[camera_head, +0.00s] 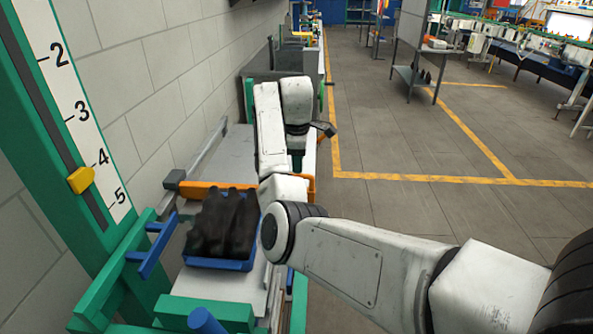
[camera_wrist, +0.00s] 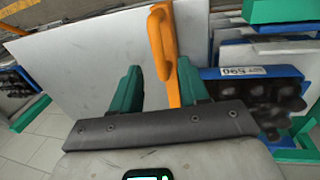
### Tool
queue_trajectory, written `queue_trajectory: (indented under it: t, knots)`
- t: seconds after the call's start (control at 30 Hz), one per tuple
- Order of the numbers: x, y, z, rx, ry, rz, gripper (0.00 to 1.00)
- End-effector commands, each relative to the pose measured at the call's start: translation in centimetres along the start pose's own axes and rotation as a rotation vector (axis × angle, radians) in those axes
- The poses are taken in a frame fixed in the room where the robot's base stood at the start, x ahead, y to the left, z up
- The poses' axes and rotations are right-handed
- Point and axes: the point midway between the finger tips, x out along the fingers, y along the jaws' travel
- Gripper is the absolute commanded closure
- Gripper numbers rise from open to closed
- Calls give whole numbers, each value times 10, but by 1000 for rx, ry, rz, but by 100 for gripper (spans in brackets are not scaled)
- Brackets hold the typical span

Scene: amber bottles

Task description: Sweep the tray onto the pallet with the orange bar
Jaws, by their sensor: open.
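The blue tray (camera_head: 218,264) holds several dark bottles (camera_head: 222,222) and sits on a light grey surface. The orange bar (camera_head: 206,189) lies just behind the tray, partly hidden by my arm. In the wrist view, the orange bar (camera_wrist: 160,42) extends between the green fingers of my gripper (camera_wrist: 158,78). The fingers are apart; I cannot tell if either touches the bar. The blue tray (camera_wrist: 283,70) with a white label is right of the fingers there, with dark rounded bottles (camera_wrist: 262,105) below. I cannot single out the pallet for certain. My gripper is hidden in the head view.
A green frame with a numbered scale (camera_head: 88,115) and yellow slider (camera_head: 80,180) stands at left. Green and blue bars (camera_head: 150,250) lie beside the tray. A grey block wall (camera_head: 170,70) borders the bench. Open floor (camera_head: 400,215) lies to the right.

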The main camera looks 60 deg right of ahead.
Motion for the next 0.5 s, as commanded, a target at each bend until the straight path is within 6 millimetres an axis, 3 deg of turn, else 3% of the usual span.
queue_trajectory:
  t: [0.23, 0.5]
  knots:
    - [38, 0, 0, 1, -1, -2, 56]
    - [53, 0, 0, 1, 0, 0, 56]
